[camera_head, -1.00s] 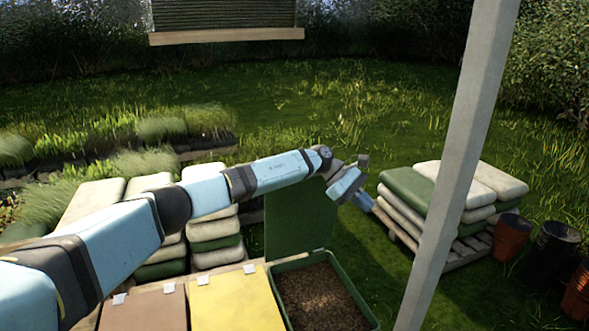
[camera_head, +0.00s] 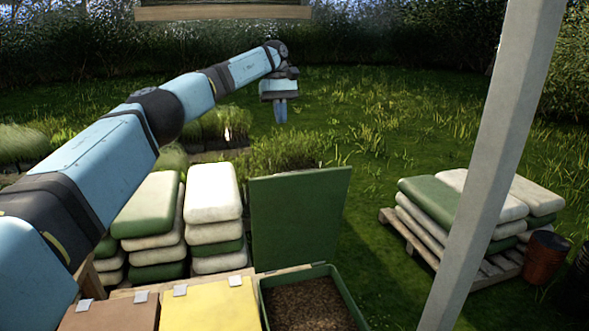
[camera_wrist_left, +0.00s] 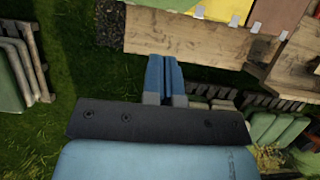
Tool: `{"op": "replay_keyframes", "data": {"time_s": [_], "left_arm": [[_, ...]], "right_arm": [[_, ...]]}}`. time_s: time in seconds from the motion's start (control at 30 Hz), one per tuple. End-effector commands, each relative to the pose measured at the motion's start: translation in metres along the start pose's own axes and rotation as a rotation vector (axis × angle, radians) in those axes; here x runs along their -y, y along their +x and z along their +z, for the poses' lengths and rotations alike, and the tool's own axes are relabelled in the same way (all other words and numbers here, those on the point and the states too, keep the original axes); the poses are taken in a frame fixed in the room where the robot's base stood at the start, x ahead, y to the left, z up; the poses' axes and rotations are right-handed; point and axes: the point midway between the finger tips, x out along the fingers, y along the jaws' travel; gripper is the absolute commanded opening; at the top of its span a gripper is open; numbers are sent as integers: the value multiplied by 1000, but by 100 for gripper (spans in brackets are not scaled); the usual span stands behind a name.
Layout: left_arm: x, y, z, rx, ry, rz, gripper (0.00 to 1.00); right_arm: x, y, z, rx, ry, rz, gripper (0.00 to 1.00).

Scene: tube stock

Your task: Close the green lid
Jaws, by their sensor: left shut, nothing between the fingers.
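The green lid (camera_head: 300,218) stands open, nearly upright, at the back of the green-rimmed bin (camera_head: 350,303), which holds brown soil-like material. My left gripper (camera_head: 280,112) is raised above and behind the lid, apart from it, with its fingers pointing down. In the left wrist view its fingers (camera_wrist_left: 163,75) are shut with nothing between them. A green surface at the top edge of that view (camera_wrist_left: 165,5) looks like part of the lid, mostly cut off. My right gripper is not in view.
A yellow lid (camera_head: 210,306) and a brown lid (camera_head: 110,313) lie shut left of the bin. Stacked sacks (camera_head: 213,205) stand behind them. A pale post (camera_head: 490,165) rises at right, before a pallet of sacks (camera_head: 430,205). Open grass lies behind the lid.

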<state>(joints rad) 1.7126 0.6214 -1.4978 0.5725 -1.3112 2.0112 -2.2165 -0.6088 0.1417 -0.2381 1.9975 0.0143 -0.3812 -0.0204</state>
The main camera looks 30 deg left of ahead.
Motion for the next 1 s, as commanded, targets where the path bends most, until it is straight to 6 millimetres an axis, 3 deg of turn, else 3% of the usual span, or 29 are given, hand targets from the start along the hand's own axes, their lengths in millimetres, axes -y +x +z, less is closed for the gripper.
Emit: {"op": "replay_keyframes", "data": {"time_s": [0.17,0.5,0.8,1.0], "left_arm": [[0,29,-2,2,3,-1,0],[0,97,1,2,1,-4,0],[0,121,25,1,1,-1,0],[0,126,29,1,0,1,0]], "right_arm": [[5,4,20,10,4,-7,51],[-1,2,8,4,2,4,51],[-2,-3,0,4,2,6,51],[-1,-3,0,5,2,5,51]]}}
